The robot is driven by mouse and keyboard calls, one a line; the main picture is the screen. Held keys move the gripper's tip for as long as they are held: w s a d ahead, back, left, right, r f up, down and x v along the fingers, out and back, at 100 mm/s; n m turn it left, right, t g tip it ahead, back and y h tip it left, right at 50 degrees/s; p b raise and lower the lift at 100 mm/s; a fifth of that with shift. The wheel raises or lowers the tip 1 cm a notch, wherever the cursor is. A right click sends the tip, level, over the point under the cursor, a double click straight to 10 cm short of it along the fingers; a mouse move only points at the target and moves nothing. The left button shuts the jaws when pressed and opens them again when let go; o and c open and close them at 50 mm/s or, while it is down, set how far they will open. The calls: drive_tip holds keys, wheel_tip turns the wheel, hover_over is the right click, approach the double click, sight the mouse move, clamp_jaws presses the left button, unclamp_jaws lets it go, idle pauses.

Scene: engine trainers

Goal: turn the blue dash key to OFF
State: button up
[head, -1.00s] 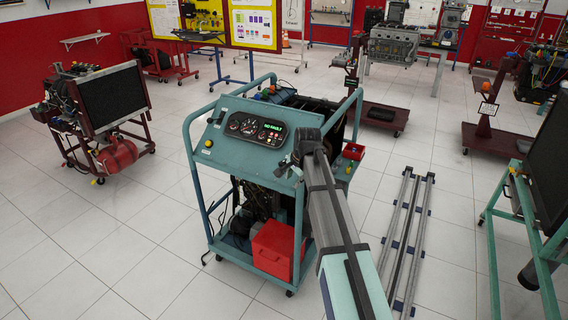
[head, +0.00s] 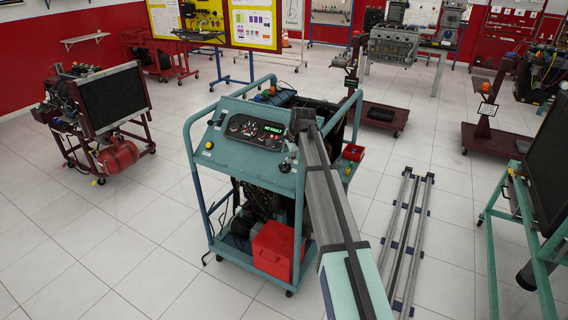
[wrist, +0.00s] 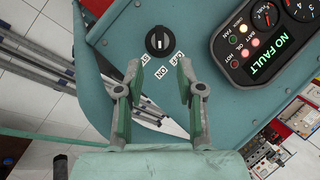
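The dash key (wrist: 159,41) is a black round knob with a pale mark on the teal dash panel (wrist: 112,25) in the wrist view. ST, ON and OFF labels sit around its lower side; the mark stands about upright in the picture, and I cannot tell for sure which label it indicates. My gripper (wrist: 158,69) is open and empty. Its fingers stand apart just below the knob in the picture, not around it. In the head view the trainer's dash (head: 222,157) shows, but the key cannot be made out clearly near my arm's end.
The instrument cluster (wrist: 270,40) with a lit NO FAULT display lies beside the key. The trainer's tubular frame (head: 190,150) rises around the dash. A red box (head: 272,248) sits on its lower shelf. Floor rails (head: 410,240) lie to the right.

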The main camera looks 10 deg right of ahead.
sight(284, 163)
drive_tip(key=p+x, duration=0.1)
drive_tip(key=x, duration=0.7)
drive_tip(key=shift+w+f+p, duration=0.15)
drive_tip(key=shift+f+p, duration=0.1)
drive_tip(key=shift+p, duration=0.05)
clamp_jaws()
